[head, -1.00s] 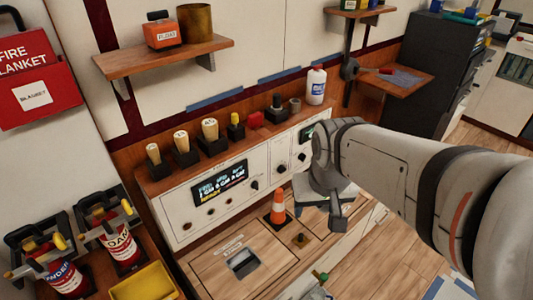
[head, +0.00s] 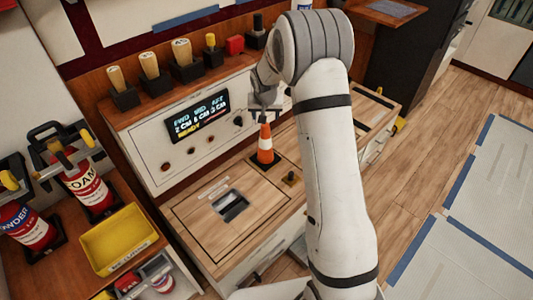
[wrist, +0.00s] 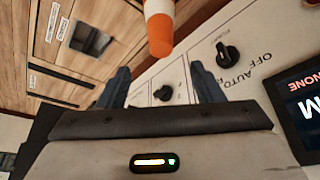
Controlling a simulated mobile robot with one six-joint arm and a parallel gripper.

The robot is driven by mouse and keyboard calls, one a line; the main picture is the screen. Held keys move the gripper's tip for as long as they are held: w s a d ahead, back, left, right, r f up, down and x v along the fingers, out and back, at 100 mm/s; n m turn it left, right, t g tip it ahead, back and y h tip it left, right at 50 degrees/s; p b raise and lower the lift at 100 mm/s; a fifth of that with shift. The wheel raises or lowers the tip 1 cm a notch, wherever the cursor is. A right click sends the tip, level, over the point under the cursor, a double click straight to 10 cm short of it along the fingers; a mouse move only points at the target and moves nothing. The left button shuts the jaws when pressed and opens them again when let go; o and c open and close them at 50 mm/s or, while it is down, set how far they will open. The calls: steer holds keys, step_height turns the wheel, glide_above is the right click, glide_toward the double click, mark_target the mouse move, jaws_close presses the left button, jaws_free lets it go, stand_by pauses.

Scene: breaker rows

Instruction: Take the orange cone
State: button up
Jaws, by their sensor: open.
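The orange cone (head: 265,144) with a white band stands upright on a dark square base on the wooden counter, in front of the white control panel. Its orange tip also shows in the wrist view (wrist: 159,32), coming in from the top edge, just beyond and roughly between the fingertips. My gripper (head: 265,112) is just above the cone's tip in the head view. In the wrist view my gripper (wrist: 160,82) has its two dark fingers spread apart with nothing between them. The cone's base is out of the wrist view.
The control panel (head: 155,158) with knobs and a display stands close behind the cone. A yellow tray (head: 118,238) and extinguishers (head: 87,185) are farther left.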

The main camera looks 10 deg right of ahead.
mark_target(265, 127)
steer(key=x, duration=0.4)
steer(key=shift+w+a+f, duration=0.1)
steer(key=shift+w+f, duration=0.1)
steer(key=shift+f, duration=0.05)
steer(key=x, duration=0.2)
steer(key=b+x, duration=0.1)
steer(key=x, duration=0.2)
steer(key=shift+s+a+f, duration=0.1)
steer(key=shift+s+f, duration=0.05)
steer(key=shift+f, duration=0.1)
jaws_close()
steer(key=shift+r, duration=0.1)
